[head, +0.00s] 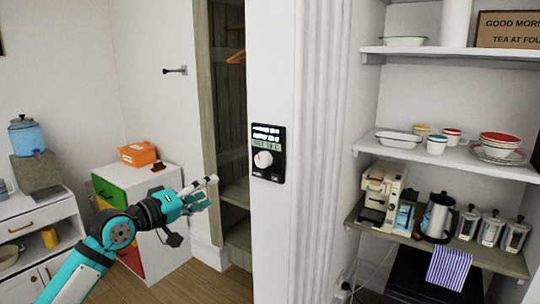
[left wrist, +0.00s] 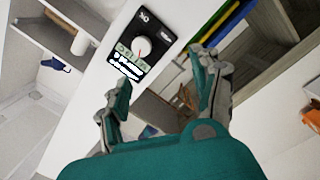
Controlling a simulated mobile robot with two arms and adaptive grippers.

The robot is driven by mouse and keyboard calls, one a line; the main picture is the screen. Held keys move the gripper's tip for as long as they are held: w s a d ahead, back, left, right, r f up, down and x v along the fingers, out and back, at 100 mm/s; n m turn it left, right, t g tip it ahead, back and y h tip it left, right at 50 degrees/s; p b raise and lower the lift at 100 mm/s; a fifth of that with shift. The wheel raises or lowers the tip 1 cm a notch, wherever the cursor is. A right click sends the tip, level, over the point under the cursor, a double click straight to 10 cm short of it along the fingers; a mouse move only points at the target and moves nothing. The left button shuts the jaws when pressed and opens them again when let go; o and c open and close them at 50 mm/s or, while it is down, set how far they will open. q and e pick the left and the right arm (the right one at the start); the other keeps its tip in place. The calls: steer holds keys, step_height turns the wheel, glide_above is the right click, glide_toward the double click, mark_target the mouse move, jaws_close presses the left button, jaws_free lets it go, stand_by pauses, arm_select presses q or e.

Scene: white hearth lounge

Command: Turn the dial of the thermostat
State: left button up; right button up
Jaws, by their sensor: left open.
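The thermostat (head: 267,153) is a black panel with a lit display on the white wall post, at the middle of the head view. Its round white dial (head: 263,159) sits below the display and bears a red mark. My left gripper (head: 208,189) is open and empty, to the left of the thermostat and a little lower, apart from it. In the left wrist view the thermostat (left wrist: 142,73) appears turned, with the dial (left wrist: 139,48) beyond the fingertips of the left gripper (left wrist: 160,85). My right gripper is not in view.
Shelves (head: 440,152) with bowls and cups, and a coffee machine (head: 381,195), stand to the right. An open wardrobe (head: 230,100) is just left of the post. A white cabinet (head: 160,182) with coloured drawers stands behind my left arm. The wall around the thermostat is clear.

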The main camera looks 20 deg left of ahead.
arm_select(q)
step_height(320, 180, up, 4)
steer(key=s+d+f, duration=0.1)
steer(key=d, duration=0.1)
steer(key=p, duration=0.6)
glide_toward(260, 161)
steer(key=shift+h, duration=0.3)
steer(key=x, duration=0.8)
steer(key=shift+w+a+f, duration=0.1)
steer(key=shift+w+a, duration=0.05)
steer(key=shift+a, duration=0.1)
steer(key=shift+w+d, duration=0.3)
steer(key=shift+w, duration=0.15)
steer(key=shift+c, duration=0.5)
